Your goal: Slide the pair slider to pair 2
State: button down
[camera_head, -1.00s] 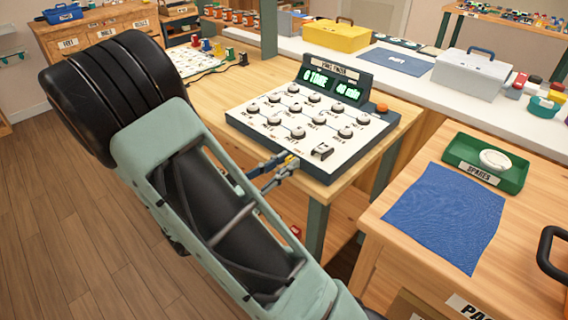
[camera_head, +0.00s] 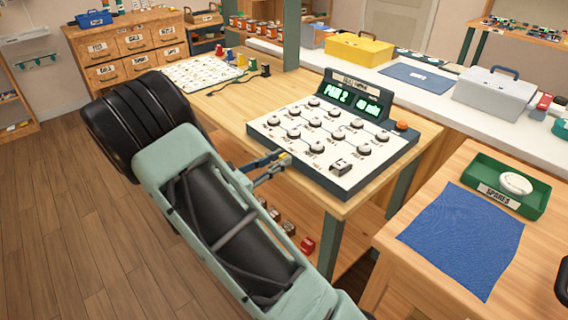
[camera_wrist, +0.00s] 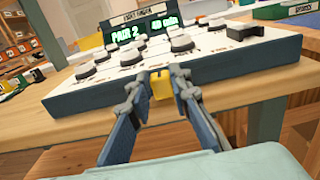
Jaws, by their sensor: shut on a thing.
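The white-topped console (camera_head: 310,165) with several round dials sits on the wooden bench. Its green display (camera_head: 350,100) reads "PAIR 2" at the left, with a second readout beside it; the wrist view shows this display (camera_wrist: 142,28) too. The yellow pair slider (camera_wrist: 160,86) is at the console's front edge. My gripper (camera_head: 284,158) reaches that edge from the front left. In the wrist view my gripper (camera_wrist: 160,80) is shut on the yellow slider, one finger on each side. The slider's track is mostly hidden by the fingers.
A second bench holds a blue mat (camera_head: 462,238) and a green spares tray (camera_head: 505,205). Open floor lies at the left.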

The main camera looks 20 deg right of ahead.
jog(key=shift+f, duration=0.1)
jog(key=c, duration=1.8)
grip_release()
jog(key=shift+o, duration=0.2)
jog(key=v, duration=1.2)
